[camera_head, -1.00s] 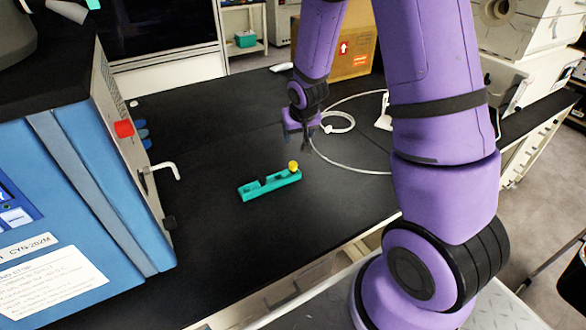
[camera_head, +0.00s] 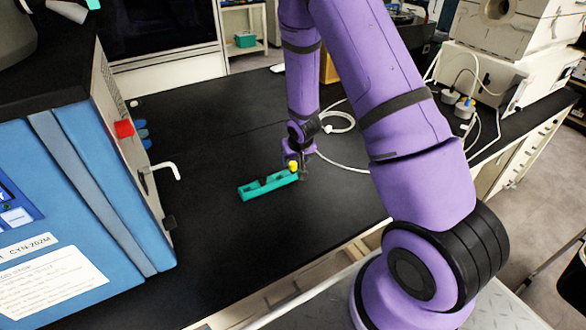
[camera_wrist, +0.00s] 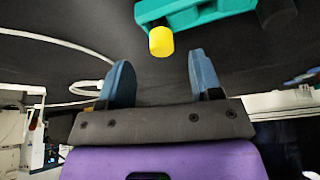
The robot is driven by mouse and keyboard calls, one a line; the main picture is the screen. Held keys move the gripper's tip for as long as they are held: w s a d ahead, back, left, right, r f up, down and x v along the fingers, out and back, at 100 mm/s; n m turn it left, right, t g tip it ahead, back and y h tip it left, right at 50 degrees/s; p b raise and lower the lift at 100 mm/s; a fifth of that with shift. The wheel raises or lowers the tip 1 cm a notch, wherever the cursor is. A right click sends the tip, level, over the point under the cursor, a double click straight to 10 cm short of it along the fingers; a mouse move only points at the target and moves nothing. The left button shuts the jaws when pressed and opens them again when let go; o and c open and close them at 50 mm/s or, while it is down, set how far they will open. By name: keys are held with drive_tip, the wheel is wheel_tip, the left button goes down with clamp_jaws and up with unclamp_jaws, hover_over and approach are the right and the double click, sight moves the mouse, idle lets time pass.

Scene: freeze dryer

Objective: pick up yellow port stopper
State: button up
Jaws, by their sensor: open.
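The yellow port stopper (camera_head: 293,166) sits upright at the right end of a teal holder (camera_head: 262,188) on the black bench. In the wrist view the stopper (camera_wrist: 161,41) shows ahead of the fingertips, sideways between their lines, with the teal holder (camera_wrist: 205,14) behind it. My gripper (camera_head: 300,172) is at the right end of the holder, close to the stopper. In the wrist view my gripper (camera_wrist: 158,65) is open, with two blue-grey fingers apart and nothing between them. I cannot tell the exact gap to the stopper.
A blue machine (camera_head: 75,170) with a white bent handle (camera_head: 165,170) stands to the left. A white cable (camera_head: 342,122) lies coiled on the black bench (camera_head: 215,125) behind my gripper. White equipment (camera_head: 500,70) stands at the back right. The bench around the holder is mostly clear.

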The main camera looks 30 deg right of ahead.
sight(293, 163)
drive_tip(key=shift+x, duration=2.55)
drive_tip(key=shift+w+r, duration=0.1)
drive_tip(key=shift+w, duration=0.1)
clamp_jaws()
drive_tip(key=shift+r, duration=0.15)
